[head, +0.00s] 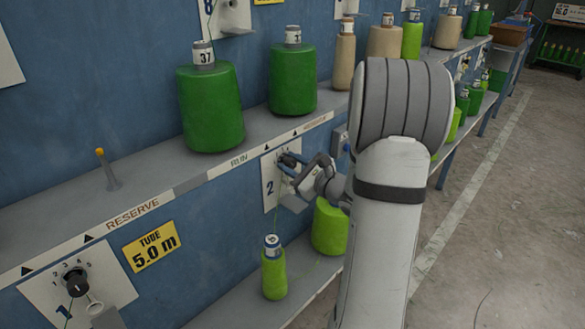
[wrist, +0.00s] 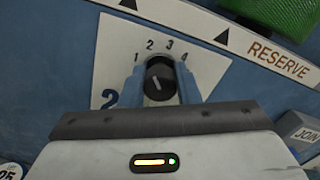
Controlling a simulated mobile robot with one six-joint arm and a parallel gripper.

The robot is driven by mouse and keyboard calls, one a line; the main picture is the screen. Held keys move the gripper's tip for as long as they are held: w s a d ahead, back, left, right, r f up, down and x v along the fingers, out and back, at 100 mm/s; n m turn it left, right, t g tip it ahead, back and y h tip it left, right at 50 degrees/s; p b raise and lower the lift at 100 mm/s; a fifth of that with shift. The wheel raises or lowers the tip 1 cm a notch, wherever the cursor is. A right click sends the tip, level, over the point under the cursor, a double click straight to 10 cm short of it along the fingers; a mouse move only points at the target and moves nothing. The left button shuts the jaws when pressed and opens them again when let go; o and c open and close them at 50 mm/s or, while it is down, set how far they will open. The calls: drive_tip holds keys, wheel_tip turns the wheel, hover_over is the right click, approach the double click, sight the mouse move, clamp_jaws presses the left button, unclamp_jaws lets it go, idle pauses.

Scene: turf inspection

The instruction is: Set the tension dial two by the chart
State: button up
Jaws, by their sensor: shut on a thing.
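Tension dial two is a black knob (wrist: 160,84) on a white plate (wrist: 112,62) marked 2, with the numbers 1 to 4 visible in an arc above it. A short pale mark shows on the knob's face, but I cannot tell surely which number it points to. My gripper (wrist: 159,76) is shut on the knob, one finger on each side. In the head view my gripper (head: 291,166) is at the plate (head: 269,188) on the blue wall, partly hiding the dial. I cannot make out a readable chart.
Dial one (head: 77,281) is at lower left, near a yellow "TUBE 5.0 m" sign (head: 151,246). Green spools (head: 211,110) and tan ones (head: 385,42) stand on the shelf above. Light-green spools (head: 273,275) stand below. Open floor (head: 500,220) lies right.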

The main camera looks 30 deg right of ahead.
idle(0.4)
drive_tip(key=o, duration=1)
drive_tip(key=p+v, duration=0.1)
drive_tip(key=v, duration=0.6)
drive_tip(key=shift+s+d, duration=0.15)
drive_tip(key=shift+s, duration=0.2)
drive_tip(key=shift+r, duration=0.1)
